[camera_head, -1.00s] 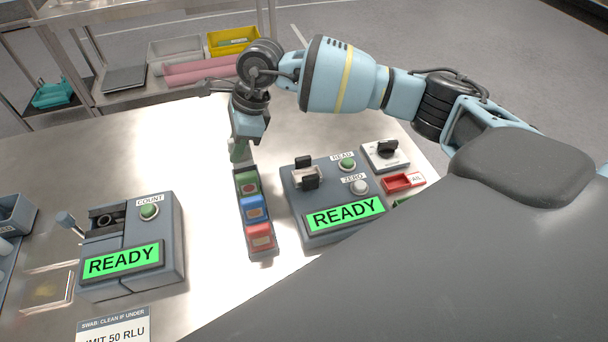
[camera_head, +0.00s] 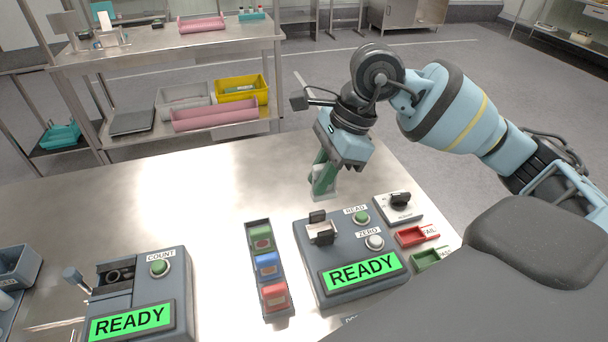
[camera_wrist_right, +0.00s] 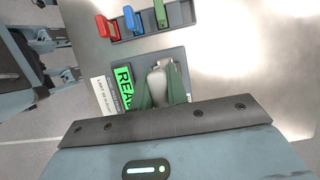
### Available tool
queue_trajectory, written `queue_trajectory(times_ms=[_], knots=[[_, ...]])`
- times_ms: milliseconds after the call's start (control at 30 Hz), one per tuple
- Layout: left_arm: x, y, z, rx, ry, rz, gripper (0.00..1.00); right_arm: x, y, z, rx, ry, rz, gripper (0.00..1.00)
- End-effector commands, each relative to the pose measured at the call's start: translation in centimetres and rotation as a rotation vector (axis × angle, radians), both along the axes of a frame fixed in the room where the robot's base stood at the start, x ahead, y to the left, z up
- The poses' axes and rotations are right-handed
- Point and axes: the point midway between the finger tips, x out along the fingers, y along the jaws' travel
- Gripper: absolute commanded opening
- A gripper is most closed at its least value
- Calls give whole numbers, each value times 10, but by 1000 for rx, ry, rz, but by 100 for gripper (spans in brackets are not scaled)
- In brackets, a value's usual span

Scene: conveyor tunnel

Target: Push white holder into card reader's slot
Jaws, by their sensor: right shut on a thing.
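The card reader (camera_head: 308,256) is a grey box with a green READY screen, a green READ button and a white ZERO button. Its slot area (camera_head: 322,232) shows a white part between two black blocks. My right gripper (camera_head: 324,188) is beyond the reader's far edge, above the table and apart from the reader. Its green fingers are shut on a pale piece, seemingly the white holder (camera_wrist_right: 158,84), which shows between them in the right wrist view. In the head view only a little of it shows at the fingertips. My left gripper is not in view.
A rack (camera_head: 281,308) with green, blue and red pieces stands left of the reader. A COUNT device (camera_head: 178,300) is further left. A dial box (camera_head: 398,209), a red tray (camera_head: 416,235) and a green tray are at the right.

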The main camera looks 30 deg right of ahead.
Motion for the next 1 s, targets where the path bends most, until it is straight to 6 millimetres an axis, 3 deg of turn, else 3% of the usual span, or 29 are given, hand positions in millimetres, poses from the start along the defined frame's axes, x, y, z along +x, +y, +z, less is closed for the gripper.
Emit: queue_trajectory(times_ms=[267, 800, 1000], knots=[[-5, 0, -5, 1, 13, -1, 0, 1, 0, -7, 1, 2, 0, 0], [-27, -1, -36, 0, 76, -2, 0, 1, 0, -57, 1, 5, -1, 0], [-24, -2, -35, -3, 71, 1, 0, 1, 0, -59, 1, -1, -1, 0]])
